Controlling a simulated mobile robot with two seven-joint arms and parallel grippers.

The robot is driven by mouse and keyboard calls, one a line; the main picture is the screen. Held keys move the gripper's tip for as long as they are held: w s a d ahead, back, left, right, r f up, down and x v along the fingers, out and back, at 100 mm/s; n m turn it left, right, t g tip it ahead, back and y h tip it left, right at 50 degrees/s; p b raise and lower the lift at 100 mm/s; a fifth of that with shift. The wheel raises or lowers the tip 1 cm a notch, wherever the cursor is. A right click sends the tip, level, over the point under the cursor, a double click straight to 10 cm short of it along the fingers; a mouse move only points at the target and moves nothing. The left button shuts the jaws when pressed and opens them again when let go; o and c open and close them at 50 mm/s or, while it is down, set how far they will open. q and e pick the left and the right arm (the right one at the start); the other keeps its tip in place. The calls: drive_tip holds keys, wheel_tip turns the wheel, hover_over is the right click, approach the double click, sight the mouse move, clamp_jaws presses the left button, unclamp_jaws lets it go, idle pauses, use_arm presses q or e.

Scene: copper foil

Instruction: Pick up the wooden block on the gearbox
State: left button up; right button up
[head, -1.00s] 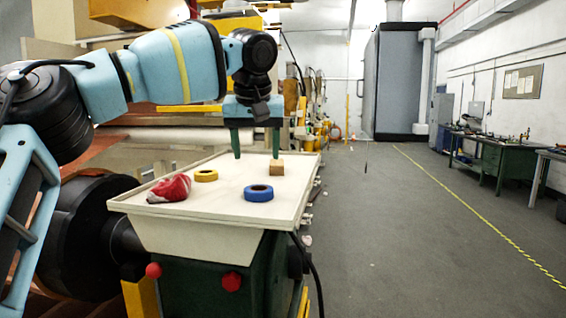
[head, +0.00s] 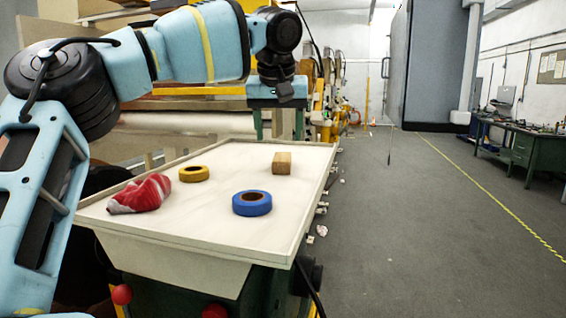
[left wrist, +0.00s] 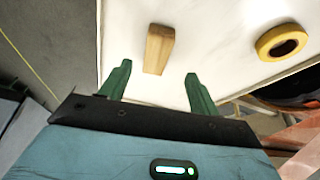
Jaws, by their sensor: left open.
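The wooden block (head: 282,163) is a small light-brown piece lying on the pale tray top (head: 225,228) of the machine, near its far right part. My left gripper (head: 279,124) points down, open and empty, above and beyond the block near the tray's far edge. In the left wrist view the block (left wrist: 158,48) lies ahead of the gap between the green fingertips (left wrist: 159,69), apart from both. My right gripper is not in view.
On the tray are a blue tape roll (head: 252,203), a yellow tape roll (head: 194,174) and a crumpled red-and-white cloth (head: 140,194). The tray has a raised rim. Open grey floor (head: 430,240) lies to the right, with a green workbench (head: 522,148) farther off.

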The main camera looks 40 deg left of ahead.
sight(282, 157)
use_arm(q)
drive_tip(key=shift+x, duration=1.15)
drive_tip(key=shift+w+p+x, duration=0.15)
drive_tip(key=shift+p+x, duration=0.05)
drive_tip(key=shift+x, duration=1.1)
drive_tip(key=shift+w+p+x, duration=0.1)
drive_tip(key=shift+p+x, duration=0.05)
drive_tip(key=shift+x, duration=1.15)
drive_tip(key=shift+d, duration=0.1)
drive_tip(key=c, duration=0.9)
drive_tip(key=shift+c, duration=0.9)
drive_tip(key=shift+r, duration=0.1)
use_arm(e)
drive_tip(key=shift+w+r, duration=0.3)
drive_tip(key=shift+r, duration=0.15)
